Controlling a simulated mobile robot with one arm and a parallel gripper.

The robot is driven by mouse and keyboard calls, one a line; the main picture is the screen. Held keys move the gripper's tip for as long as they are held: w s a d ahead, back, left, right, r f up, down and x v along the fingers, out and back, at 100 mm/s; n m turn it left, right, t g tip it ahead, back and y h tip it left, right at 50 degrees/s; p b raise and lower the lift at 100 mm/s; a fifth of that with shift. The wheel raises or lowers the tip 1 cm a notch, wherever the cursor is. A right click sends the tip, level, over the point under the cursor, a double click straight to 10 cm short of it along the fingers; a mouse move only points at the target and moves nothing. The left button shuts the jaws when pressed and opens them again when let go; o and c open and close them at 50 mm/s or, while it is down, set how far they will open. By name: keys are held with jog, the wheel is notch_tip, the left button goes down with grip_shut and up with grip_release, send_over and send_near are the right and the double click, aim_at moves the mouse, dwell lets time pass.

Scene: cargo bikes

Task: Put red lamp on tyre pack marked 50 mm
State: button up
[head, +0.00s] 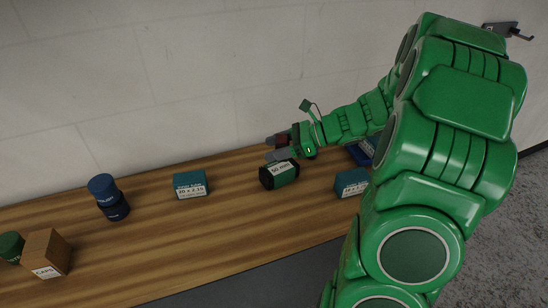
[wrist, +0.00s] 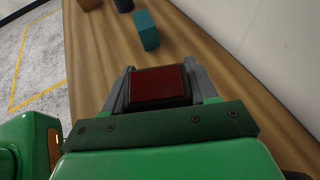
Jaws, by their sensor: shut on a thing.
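My gripper (head: 279,148) is shut on the red lamp (head: 284,138). In the wrist view the red lamp (wrist: 158,85) fills the space between the two grey fingers. The tyre pack marked 50 mm (head: 279,175) is a dark green and black pack lying on the wooden bench, its white label facing the camera. In the head view my gripper and the lamp appear just above and behind this pack. I cannot tell whether the lamp touches it. The pack is not clearly seen in the wrist view.
Along the wooden bench (head: 235,220) stand a teal box marked 20 x 2.15 (head: 190,184), another teal box (head: 351,182), a dark blue container (head: 108,198), a brown box (head: 46,254) and a green round item (head: 10,247). A blue tray (head: 361,153) is partly hidden by my arm.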

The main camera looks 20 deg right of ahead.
aim_at(274, 167)
jog(key=shift+w+d+f, duration=0.15)
jog(key=shift+w+f, duration=0.85)
jog(key=shift+f, duration=1.85)
jog(key=shift+f, duration=0.15)
jog(key=o, duration=1.1)
